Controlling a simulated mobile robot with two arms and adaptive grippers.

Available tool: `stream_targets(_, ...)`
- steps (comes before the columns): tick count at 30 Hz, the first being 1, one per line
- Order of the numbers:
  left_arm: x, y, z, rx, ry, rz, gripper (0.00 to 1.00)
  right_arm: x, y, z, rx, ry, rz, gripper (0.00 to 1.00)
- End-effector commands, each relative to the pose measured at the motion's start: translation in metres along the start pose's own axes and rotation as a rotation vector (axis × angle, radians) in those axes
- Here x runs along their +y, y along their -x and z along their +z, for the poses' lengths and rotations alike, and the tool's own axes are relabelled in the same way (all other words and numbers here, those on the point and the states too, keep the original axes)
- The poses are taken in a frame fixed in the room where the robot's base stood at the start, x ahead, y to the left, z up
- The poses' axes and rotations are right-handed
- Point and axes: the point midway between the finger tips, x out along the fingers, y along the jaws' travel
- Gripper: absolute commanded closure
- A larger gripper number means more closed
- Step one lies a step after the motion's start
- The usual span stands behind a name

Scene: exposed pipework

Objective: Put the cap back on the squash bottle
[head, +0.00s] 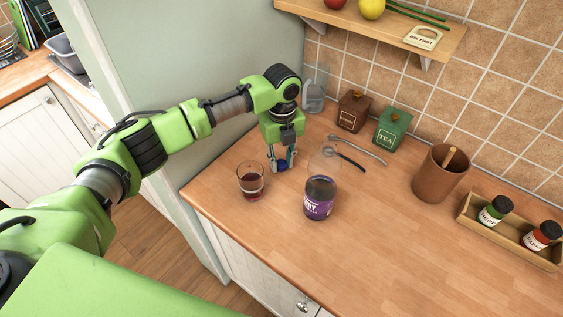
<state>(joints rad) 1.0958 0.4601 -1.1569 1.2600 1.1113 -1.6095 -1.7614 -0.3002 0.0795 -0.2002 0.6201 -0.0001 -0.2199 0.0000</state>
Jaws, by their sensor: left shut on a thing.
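The squash bottle (319,197) stands upright on the wooden worktop, clear with a purple label and dark contents. Its clear upper part leans toward the back in the picture, and its top shows no cap. My left gripper (282,164) points down just behind and left of the bottle, shut on a small blue cap (283,165). The cap is at or close above the worktop; I cannot tell if it touches. My right gripper is not in view.
A glass of dark drink (251,181) stands left of the bottle, near the edge. Utensils (357,149) lie behind the bottle. Brown (352,111) and green (389,129) canisters, a brown pot (440,174) and a spice rack (508,231) line the wall. The front right worktop is clear.

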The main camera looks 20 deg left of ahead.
Motion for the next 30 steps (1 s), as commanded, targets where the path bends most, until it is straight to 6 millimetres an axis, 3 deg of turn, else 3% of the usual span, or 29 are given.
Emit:
stream_targets(5, -0.001, 0.008, 0.001, -0.001, 0.0, -0.003, 0.83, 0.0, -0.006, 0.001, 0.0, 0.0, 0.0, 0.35)
stream_targets(10, 0.0, 0.032, 0.0, -0.003, -0.001, -0.005, 0.83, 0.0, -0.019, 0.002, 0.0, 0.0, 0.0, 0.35)
stream_targets(18, 0.027, 0.089, -0.042, -0.004, -0.004, -0.004, 0.83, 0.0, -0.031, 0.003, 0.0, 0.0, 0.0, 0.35)
stream_targets(30, 0.063, 0.119, -0.1, -0.003, -0.002, -0.001, 0.83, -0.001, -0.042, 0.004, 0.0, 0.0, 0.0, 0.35)
